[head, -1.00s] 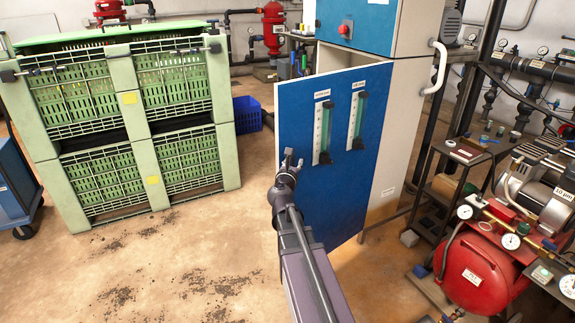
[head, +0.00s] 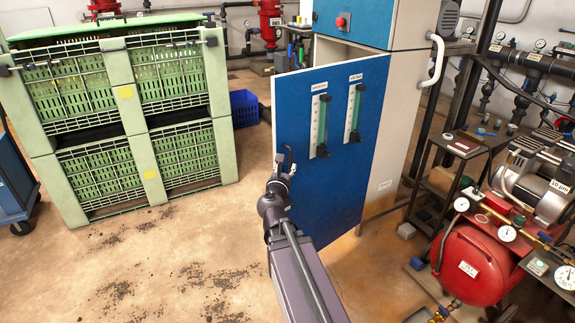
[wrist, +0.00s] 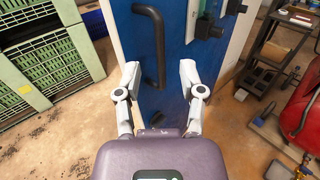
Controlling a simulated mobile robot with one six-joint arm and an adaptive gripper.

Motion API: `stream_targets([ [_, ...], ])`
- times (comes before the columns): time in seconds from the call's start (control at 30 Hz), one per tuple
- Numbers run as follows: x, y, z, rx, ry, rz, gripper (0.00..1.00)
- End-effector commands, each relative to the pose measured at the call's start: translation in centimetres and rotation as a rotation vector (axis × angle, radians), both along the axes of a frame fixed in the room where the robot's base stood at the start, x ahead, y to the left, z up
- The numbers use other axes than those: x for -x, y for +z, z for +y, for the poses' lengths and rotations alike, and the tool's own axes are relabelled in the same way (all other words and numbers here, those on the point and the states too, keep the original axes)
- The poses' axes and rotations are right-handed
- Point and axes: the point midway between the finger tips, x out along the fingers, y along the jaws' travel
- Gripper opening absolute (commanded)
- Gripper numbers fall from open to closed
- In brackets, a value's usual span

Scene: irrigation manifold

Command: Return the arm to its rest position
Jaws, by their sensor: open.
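My gripper (wrist: 160,80) is open and empty in the wrist view, its two fingers spread apart. In front of it is the blue cabinet door (wrist: 172,50) with a dark vertical handle (wrist: 155,45), which shows between and beyond the fingertips. In the head view my gripper (head: 286,165) is at the end of my arm, in front of the lower left part of the blue door (head: 335,190). The door stands ajar from the cabinet and carries two green flow gauges (head: 354,112). Whether a finger touches the door cannot be told.
Stacked green crates (head: 130,120) stand at the left, with a blue bin (head: 245,108) behind. A red compressor tank (head: 475,262) and a small dark table (head: 465,145) are at the right. The floor (head: 190,250) between crates and door is mostly clear.

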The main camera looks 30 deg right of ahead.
Motion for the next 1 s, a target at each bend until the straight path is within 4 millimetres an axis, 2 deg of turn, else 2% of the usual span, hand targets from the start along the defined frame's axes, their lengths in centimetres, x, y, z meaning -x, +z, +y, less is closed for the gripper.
stream_targets([
  [0.67,0.2,-0.2,0.0,-0.034,-0.01,-0.016,0.51],
  [0.87,0.9,-1.4,0.1,-0.223,-0.073,-0.11,0.51],
  [1.0,1.8,-3.2,0.6,-0.46,-0.166,-0.222,0.51],
])
